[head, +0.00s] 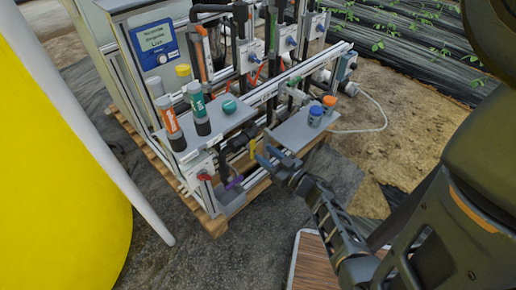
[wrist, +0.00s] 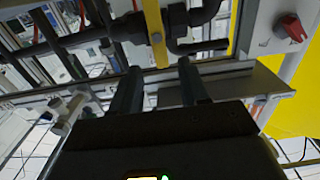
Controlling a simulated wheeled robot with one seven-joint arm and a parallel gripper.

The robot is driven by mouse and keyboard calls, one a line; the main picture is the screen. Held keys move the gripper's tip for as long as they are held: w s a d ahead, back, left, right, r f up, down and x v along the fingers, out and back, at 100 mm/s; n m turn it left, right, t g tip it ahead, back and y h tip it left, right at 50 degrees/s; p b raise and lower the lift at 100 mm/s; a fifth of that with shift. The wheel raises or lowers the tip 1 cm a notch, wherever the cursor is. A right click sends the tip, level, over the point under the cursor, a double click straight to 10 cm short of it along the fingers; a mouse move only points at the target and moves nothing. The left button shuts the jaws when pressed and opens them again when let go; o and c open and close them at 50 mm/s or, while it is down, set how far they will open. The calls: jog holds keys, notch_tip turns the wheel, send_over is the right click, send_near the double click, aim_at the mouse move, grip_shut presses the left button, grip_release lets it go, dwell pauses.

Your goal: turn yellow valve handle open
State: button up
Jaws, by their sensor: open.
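The yellow valve handle (head: 252,148) sits on dark pipework low on the front of the skid in the head view. In the wrist view the yellow handle (wrist: 154,33) is a flat bar running up and down across a black valve body (wrist: 130,28). My gripper (head: 266,156) is just to the right of the handle in the head view. In the wrist view my gripper (wrist: 160,88) has its two fingers spread, with nothing between them. The handle lies beyond the fingertips, roughly in line with the gap, and looks apart from them.
A red knob (head: 204,177) and a purple handle (head: 233,183) are left of the valve. A yellow tank (head: 55,170) stands at left. Skid rails run close around the valve.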

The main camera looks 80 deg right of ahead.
aim_at(254, 146)
jog(key=b+x, duration=0.1)
jog(key=x, duration=0.5)
jog(key=shift+w+d, duration=0.15)
jog(key=shift+w, duration=0.2)
jog(key=shift+c, duration=0.2)
grip_shut()
